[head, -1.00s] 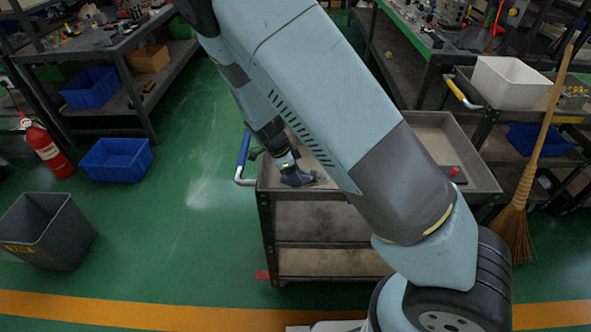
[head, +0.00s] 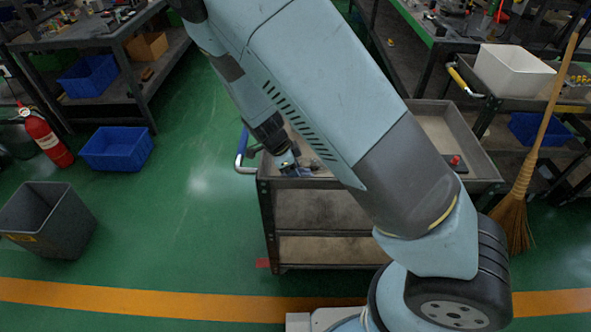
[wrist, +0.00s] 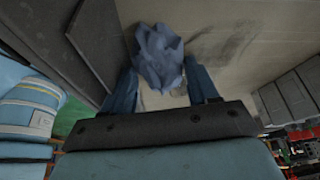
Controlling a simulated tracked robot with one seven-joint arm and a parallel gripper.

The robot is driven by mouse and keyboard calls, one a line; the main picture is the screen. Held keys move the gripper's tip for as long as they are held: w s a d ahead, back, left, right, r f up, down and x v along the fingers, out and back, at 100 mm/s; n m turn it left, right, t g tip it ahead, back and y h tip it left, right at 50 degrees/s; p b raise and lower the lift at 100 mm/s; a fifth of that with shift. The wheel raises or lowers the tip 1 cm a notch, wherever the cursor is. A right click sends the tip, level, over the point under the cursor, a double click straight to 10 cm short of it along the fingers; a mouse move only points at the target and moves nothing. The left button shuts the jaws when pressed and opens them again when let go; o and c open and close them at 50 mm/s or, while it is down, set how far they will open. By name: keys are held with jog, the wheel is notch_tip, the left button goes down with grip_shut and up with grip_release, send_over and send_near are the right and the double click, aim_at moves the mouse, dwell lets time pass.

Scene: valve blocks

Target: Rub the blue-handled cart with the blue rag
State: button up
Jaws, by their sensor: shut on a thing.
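The blue-handled cart (head: 318,250) stands in front of me, with its blue handle (head: 242,145) at its left end. Its tray top is partly hidden behind my arm. My gripper (head: 290,165) is over the left part of the tray. In the wrist view my gripper (wrist: 163,88) is shut on the blue rag (wrist: 158,55), which is bunched between the fingers. The tray surface (wrist: 235,30) behind the rag is beige with dark smudges. The rag is low at the tray, but I cannot tell whether it touches the surface.
A small dark item with a red top (head: 456,163) lies in the tray's right part. A yellow-handled cart with a white bin (head: 512,75) and a broom (head: 515,215) stand to the right. A grey bin (head: 45,220), blue crate (head: 116,149) and fire extinguisher (head: 45,137) stand left.

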jog(key=shift+r, duration=3)
jog(key=shift+r, duration=1.5)
send_over(314, 176)
jog(key=shift+f, duration=0.55)
jog(key=shift+s+f, duration=0.15)
jog(key=shift+f, duration=0.85)
jog(key=shift+s+f, duration=0.2)
jog(key=shift+f, duration=0.8)
jog(key=shift+s+f, duration=0.15)
jog(key=shift+f, duration=0.85)
jog(key=shift+a+f, duration=0.1)
jog(key=shift+f, duration=0.6)
jog(key=shift+w, duration=0.15)
